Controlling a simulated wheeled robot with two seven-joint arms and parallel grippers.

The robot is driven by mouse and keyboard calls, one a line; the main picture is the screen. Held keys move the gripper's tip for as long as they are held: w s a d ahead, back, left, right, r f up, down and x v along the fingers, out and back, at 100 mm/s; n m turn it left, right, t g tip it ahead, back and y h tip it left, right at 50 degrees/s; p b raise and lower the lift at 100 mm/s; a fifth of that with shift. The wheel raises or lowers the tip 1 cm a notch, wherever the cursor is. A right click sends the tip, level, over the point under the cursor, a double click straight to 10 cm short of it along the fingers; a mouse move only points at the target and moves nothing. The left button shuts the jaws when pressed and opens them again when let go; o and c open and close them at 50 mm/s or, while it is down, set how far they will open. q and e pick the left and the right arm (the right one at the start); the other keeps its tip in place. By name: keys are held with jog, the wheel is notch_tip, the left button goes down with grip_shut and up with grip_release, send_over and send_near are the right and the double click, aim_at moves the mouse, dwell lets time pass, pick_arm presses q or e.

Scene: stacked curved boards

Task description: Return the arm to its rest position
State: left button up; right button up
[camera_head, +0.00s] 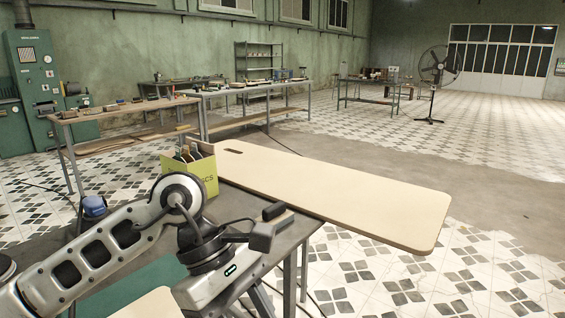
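My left arm comes in from the lower left and bends over the near workbench. Its gripper (262,232) is over the right part of the bench, close to the near edge of a pale board. I see no object held in it, but the fingers are seen too edge-on to tell their opening. The pale board (340,193) is long, with rounded corners and a dark slot near its left end. It lies beyond the gripper and sticks out past the bench to the right. My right gripper is not in view.
The workbench (236,204) carries a yellow-green box (204,173) with bottles behind my arm. Another pale board (150,303) shows at the bottom. Tiled floor is clear to the right; a fan (437,68) stands far back.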

pick_arm(q)
jog(key=s+d+r+n+g+h, duration=0.1)
jog(key=s+d+r+n+h, duration=0.2)
jog(key=n+h, duration=0.4)
jog(key=s+d+r+n+g+h, duration=0.1)
jog(key=s+d+r+n+h, duration=0.1)
jog(key=d+r+n+h, duration=0.45)
jog(key=w+a+f+n+t+y, duration=0.1)
jog(key=w+a+f+n+t, duration=0.35)
jog(key=n+t, duration=0.75)
jog(key=w+a+f+n+t+y, duration=0.1)
jog(key=w+a+f+n+t, duration=0.35)
jog(key=n+t, duration=0.75)
jog(key=a+f+n+g+y, duration=0.2)
jog(key=a+f+n+y, duration=0.4)
jog(key=f+n+y, duration=0.55)
jog(key=s+a+f+n+g+y, duration=0.1)
jog(key=s+a+f+n+g, duration=0.1)
jog(key=f, duration=0.5)
jog(key=s+a+f+n+g+y, duration=0.1)
jog(key=s+a+f+n+g, duration=0.2)
jog(key=s+f+n, duration=0.4)
jog(key=s+f+g, duration=0.1)
jog(key=s, duration=0.1)
jog(key=shift+s+f, duration=0.25)
jog(key=shift+s, duration=0.05)
